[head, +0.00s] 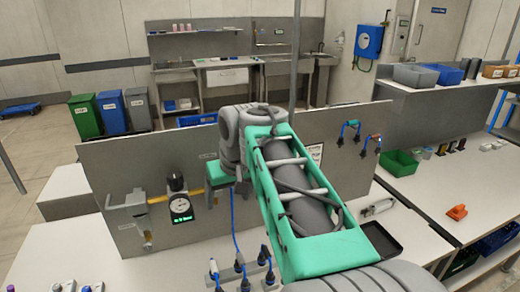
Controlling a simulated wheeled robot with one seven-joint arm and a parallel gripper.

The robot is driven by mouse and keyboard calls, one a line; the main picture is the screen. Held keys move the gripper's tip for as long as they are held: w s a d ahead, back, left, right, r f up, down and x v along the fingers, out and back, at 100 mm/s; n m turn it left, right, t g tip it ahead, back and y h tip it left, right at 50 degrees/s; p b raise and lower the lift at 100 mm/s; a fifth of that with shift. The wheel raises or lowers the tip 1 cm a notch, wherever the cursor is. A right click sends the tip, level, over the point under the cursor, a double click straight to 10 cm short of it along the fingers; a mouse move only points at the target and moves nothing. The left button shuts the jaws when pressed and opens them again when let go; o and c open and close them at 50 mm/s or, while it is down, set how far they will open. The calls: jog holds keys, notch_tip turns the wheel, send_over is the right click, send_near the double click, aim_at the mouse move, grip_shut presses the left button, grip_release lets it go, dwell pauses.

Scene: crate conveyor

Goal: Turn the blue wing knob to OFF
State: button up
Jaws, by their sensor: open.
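I cannot make out the blue wing knob for certain, and no OFF mark is readable; my arm covers part of the upright grey panel (115,165). My gripper (214,190) is at the end of my green and grey arm, in front of the panel, right of the round gauge (181,206). It is open; its fingertips are mostly hidden. Small blue fittings (351,124) with hanging cables sit at the panel's upper right, well apart from my gripper.
A yellow pipe (160,198) and grey bracket (126,207) are on the panel's left. Blue-capped plugs (240,264) stand on the front bench. A green bin (398,163), black tray (381,238) and orange part (457,212) lie right. A blue box (368,42) hangs on the back wall.

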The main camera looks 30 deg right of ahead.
jog(key=shift+o, duration=0.7)
jog(key=w+d+r+m+h+p, duration=0.1)
jog(key=w+d+r+p, duration=0.1)
jog(key=d+r, duration=0.7)
jog(key=d, duration=0.4)
jog(key=shift+w+d+r, duration=0.15)
jog(key=shift+w+r, duration=0.1)
jog(key=x, duration=0.7)
jog(key=shift+w+d+f, duration=0.15)
jog(key=shift+w+f, duration=0.05)
jog(key=shift+f, duration=0.05)
jog(key=shift+c, duration=0.4)
jog(key=c, duration=1.3)
